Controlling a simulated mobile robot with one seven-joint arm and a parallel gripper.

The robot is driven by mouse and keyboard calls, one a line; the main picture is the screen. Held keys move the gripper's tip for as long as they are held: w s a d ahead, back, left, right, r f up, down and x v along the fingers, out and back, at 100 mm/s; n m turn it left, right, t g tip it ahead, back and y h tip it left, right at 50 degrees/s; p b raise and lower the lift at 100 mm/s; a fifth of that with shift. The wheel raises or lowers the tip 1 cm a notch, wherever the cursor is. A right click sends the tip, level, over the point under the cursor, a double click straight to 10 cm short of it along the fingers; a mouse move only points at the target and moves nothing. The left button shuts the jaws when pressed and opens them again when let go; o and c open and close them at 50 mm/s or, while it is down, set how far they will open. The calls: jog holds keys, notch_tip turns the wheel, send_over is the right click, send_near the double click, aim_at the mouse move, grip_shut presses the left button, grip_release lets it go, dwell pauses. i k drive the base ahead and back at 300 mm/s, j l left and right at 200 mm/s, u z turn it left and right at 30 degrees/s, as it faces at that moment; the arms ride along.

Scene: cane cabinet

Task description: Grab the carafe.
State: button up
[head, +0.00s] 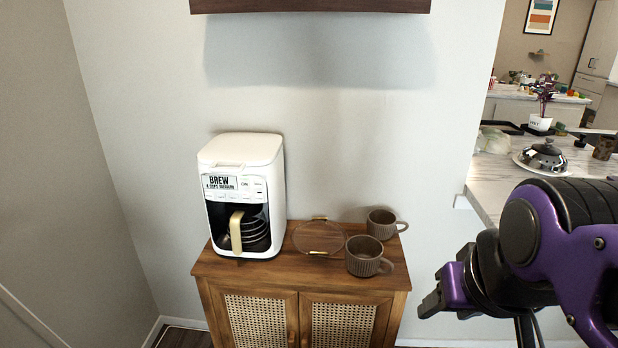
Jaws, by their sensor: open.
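The carafe (257,236) is dark with a cream-coloured upright handle (236,232). It sits inside the white coffee maker (243,167), on the left part of the wooden cane cabinet. The handle faces out to the front. My gripper (430,303) is in the lower right of the head view, purple and black, pointing left. It is open and apart from the carafe, well to its right and off the cabinet. No object shows in its jaws.
A dark shelf (310,6) hangs above. A marble-look counter (480,190) stands at right.

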aim_at(248, 227)
jog(key=i+j, duration=0.15)
jog(key=i, duration=0.25)
jog(key=i+u, duration=0.15)
jog(key=u, duration=0.25)
jog(key=i+j+u, duration=0.1)
jog(key=u, duration=0.3)
jog(key=i, duration=0.05)
